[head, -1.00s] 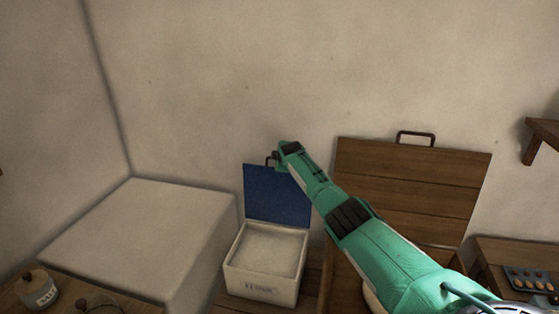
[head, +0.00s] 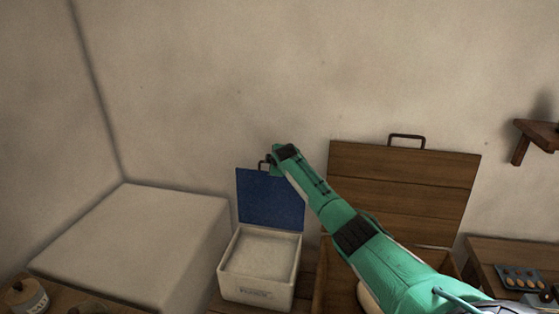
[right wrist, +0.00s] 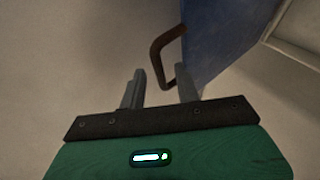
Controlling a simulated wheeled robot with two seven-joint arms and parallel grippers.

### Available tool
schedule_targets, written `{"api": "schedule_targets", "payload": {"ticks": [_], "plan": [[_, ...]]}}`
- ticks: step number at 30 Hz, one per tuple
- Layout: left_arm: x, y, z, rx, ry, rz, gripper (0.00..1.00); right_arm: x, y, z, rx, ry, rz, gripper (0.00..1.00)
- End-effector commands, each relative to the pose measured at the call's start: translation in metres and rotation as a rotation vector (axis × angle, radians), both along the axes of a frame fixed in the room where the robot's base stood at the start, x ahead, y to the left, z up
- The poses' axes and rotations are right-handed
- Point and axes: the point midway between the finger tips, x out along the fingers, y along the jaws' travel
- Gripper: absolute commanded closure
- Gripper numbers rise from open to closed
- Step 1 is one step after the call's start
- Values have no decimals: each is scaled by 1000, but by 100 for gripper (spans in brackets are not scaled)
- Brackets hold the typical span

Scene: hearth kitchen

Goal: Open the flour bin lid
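The flour bin (head: 257,289) is a white box with a label on its front, and pale flour (head: 262,253) shows inside. Its blue lid (head: 268,200) stands upright at the back, and the bin is open. The lid also shows in the right wrist view (right wrist: 215,40). The lid's dark handle (right wrist: 163,50) is at its top edge. My right gripper (right wrist: 161,88) is at this handle with its fingers apart. The handle's lower end reaches between the fingertips, nearer the right finger, and no grip shows. My left gripper is not in view.
A brown wooden lid with a handle (head: 400,180) stands raised right of the bin, partly behind my right arm. A pale block (head: 140,235) stands on the left. A jar (head: 27,297) is at lower left. A wall shelf (head: 535,135) and an egg tray (head: 522,277) are on the right.

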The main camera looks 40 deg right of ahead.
Motion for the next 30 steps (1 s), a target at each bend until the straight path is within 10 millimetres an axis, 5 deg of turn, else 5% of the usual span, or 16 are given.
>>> {"api": "schedule_targets", "payload": {"ticks": [30], "plan": [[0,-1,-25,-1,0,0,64,-80,32,57,1,0,-1,67]]}}
